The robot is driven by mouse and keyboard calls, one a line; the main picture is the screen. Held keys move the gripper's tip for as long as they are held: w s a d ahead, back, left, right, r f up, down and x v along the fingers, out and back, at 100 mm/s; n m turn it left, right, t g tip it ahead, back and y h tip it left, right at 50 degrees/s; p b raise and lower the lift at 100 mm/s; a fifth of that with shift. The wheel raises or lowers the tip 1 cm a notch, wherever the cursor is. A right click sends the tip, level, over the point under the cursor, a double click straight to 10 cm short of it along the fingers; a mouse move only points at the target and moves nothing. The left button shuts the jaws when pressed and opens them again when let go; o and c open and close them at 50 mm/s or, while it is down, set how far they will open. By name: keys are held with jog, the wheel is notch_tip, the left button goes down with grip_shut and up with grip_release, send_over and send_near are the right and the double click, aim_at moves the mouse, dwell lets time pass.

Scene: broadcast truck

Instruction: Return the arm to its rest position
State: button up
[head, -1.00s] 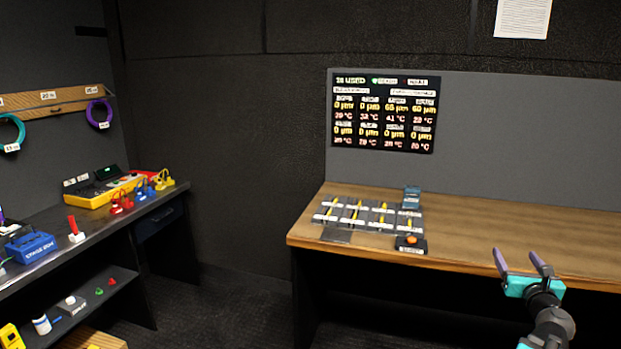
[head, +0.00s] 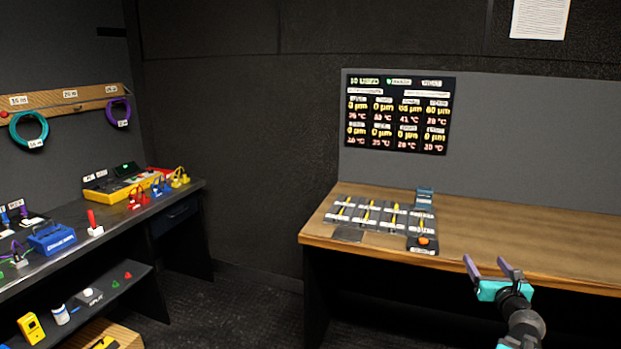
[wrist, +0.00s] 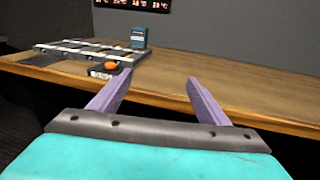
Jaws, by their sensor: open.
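My gripper (head: 488,266) shows at the lower right of the head view, with a teal body and two purple fingers. The fingers are spread apart with nothing between them. It is in front of the wooden desk's front edge, apart from the things on the desk. In the wrist view the two fingers (wrist: 152,95) point towards the desk top and are open and empty. The rest of my arm runs down out of the head view at the lower right.
The wooden desk (head: 500,235) holds a fader panel (head: 370,214), an orange button box (head: 423,244) and a small blue box (head: 424,197). A display (head: 396,112) hangs behind. A dark bench (head: 120,236) with coloured devices stands left. Dark floor lies between.

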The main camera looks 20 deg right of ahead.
jog(key=w+a+f+y, duration=0.3)
jog(key=w+a+f, duration=0.5)
jog(key=a, duration=0.3)
jog(key=w+a+f+y, duration=0.2)
jog(key=w+a+f, duration=0.55)
jog(key=a, duration=0.35)
jog(key=w+a+f+m+g, duration=0.1)
jog(key=a+f+m+g, duration=0.35)
jog(key=a+f, duration=1.2)
jog(key=s+a+f+m+g, duration=0.3)
jog(key=s+a+f+m, duration=0.25)
jog(key=s+f, duration=0.35)
jog(key=s+a+f+m+g, duration=0.3)
jog(key=s+a+f+m, duration=0.3)
jog(key=f, duration=0.5)
jog(key=s+a+f+m+g+y, duration=0.1)
jog(key=s+a+m+g, duration=0.1)
jog(key=s, duration=0.6)
jog(key=s+a+f+m+g+y, duration=0.1)
jog(key=s+a+m+g, duration=0.1)
jog(key=s+m+g, duration=0.3)
jog(key=s+a+f+m+g+y, duration=0.1)
jog(key=s+a+m+g, duration=0.1)
jog(key=s+m, duration=0.5)
jog(key=s+g, duration=0.1)
jog(key=s, duration=0.3)
jog(key=shift+s+a+f+p, duration=0.15)
jog(key=shift+s+a+p, duration=0.05)
jog(key=shift+a+p, duration=0.15)
